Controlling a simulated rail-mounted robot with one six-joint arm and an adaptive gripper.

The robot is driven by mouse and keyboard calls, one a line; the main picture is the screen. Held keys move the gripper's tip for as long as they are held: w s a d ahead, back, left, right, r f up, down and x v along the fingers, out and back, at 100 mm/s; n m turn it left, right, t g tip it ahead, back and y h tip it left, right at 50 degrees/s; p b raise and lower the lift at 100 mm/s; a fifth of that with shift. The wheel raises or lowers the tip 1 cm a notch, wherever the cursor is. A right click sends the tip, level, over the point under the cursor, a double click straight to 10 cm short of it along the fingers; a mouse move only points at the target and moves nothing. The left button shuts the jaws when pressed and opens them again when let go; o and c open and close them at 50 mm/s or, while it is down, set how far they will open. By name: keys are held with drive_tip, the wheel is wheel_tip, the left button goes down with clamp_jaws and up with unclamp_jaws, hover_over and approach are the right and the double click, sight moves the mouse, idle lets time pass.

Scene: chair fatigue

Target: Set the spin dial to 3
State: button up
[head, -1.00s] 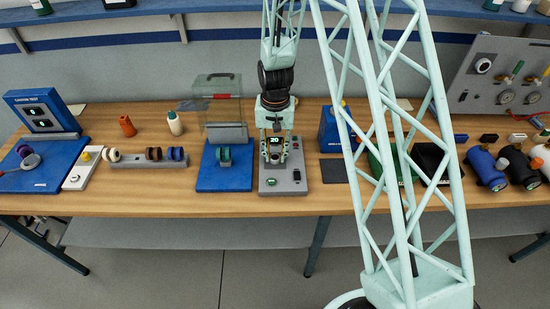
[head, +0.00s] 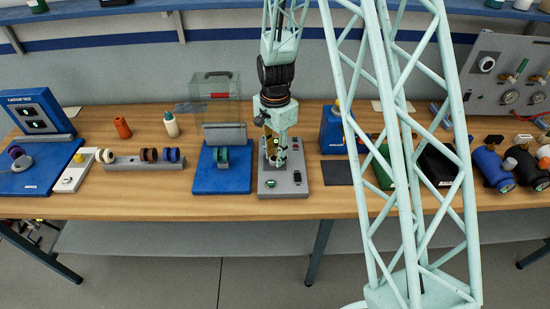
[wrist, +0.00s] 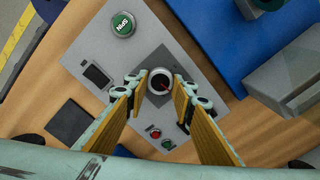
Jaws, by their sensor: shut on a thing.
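In the head view my gripper (head: 275,162) points down over the grey box (head: 284,190) and hides the dial.
The box also carries a green button (wrist: 123,24), a dark screen (wrist: 97,75) and small red (wrist: 155,132) and green lamps or buttons. A blue stand (head: 222,181) with a green wheel is close on the left. A dark flat pad (head: 336,172) lies to the right.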

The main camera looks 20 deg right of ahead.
drive_tip(key=m+b, duration=0.1)
drive_tip(key=m, duration=0.2)
drive_tip(key=shift+m, duration=0.4)
drive_tip(key=shift+m+b, duration=0.65)
drive_tip(key=shift+m, duration=0.95)
drive_tip(key=o, duration=0.8)
drive_tip(key=shift+s, duration=0.1)
drive_tip(key=shift+o, duration=0.2)
drive_tip(key=shift+r, duration=0.1)
wheel_tip(320, 180, up, 12)
